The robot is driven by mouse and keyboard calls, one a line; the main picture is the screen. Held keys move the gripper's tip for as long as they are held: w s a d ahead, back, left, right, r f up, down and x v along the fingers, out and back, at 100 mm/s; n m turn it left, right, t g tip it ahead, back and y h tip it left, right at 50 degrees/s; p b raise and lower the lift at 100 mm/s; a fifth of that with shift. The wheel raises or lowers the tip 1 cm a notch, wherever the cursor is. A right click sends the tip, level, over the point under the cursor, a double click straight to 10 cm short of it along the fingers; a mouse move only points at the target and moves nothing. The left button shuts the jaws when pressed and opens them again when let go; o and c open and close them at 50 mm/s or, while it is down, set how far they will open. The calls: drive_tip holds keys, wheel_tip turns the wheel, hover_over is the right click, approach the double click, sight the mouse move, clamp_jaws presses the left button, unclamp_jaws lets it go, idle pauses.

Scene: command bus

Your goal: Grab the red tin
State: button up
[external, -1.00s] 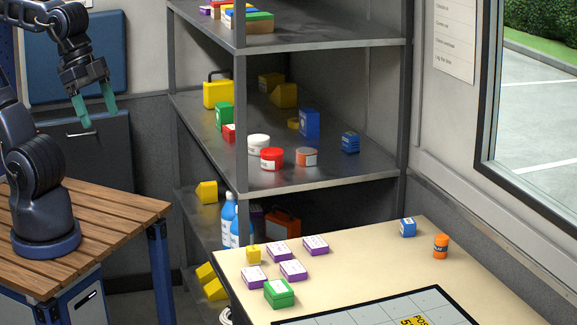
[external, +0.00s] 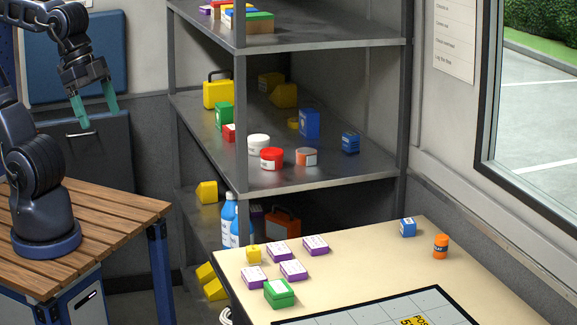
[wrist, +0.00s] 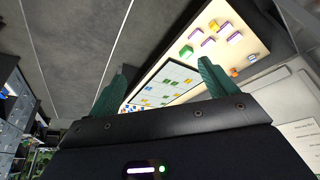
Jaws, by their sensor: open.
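A round red tin (external: 271,158) with a white label stands on the middle shelf of the metal rack, near its front edge. A white tin (external: 258,144) stands close behind it to the left, and an orange-brown tin (external: 306,157) stands to its right. My gripper (external: 96,113) is at the left of the external view, well apart from the rack. Its green fingers are spread, point down and hold nothing. In the wrist view my gripper (wrist: 160,85) also shows open fingers, and I cannot make out the red tin there.
The rack's middle shelf (external: 345,178) also holds yellow, green and blue boxes. Its upright post (external: 240,120) stands at the front left. A beige table (external: 350,258) with small boxes is in front. A wooden bench (external: 110,215) is at the left.

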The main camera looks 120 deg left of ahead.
drive_tip(key=w+a+f+n+g+h, duration=0.1)
drive_tip(key=w+a+f+n+h, duration=0.3)
drive_tip(key=w+a+f+n, duration=0.45)
drive_tip(key=n+t+y, duration=0.3)
drive_tip(key=n+t, duration=0.5)
drive_tip(key=n, duration=1.9)
approach(278, 159)
drive_tip(key=d, duration=0.7)
drive_tip(key=s+d, duration=0.1)
drive_tip(key=d, duration=0.3)
drive_tip(key=shift+d+r, duration=0.25)
drive_tip(key=shift+d, duration=0.1)
drive_tip(key=a+f+n+y, duration=0.1)
drive_tip(key=a, duration=0.2)
drive_tip(key=s+a+f+n+t+y, duration=0.1)
drive_tip(key=a, duration=0.3)
drive_tip(key=a+f+n+y, duration=0.1)
drive_tip(key=a, duration=0.3)
drive_tip(key=shift+s+a+f+n+t+y, duration=0.1)
drive_tip(key=shift+s+a+n+t+y, duration=0.2)
drive_tip(key=shift+n+t, duration=0.1)
drive_tip(key=x, duration=0.5)
drive_tip(key=shift+w, duration=0.15)
drive_tip(key=shift+x, duration=2.65)
drive_tip(key=shift+w+d, duration=0.1)
drive_tip(key=shift+d, duration=0.1)
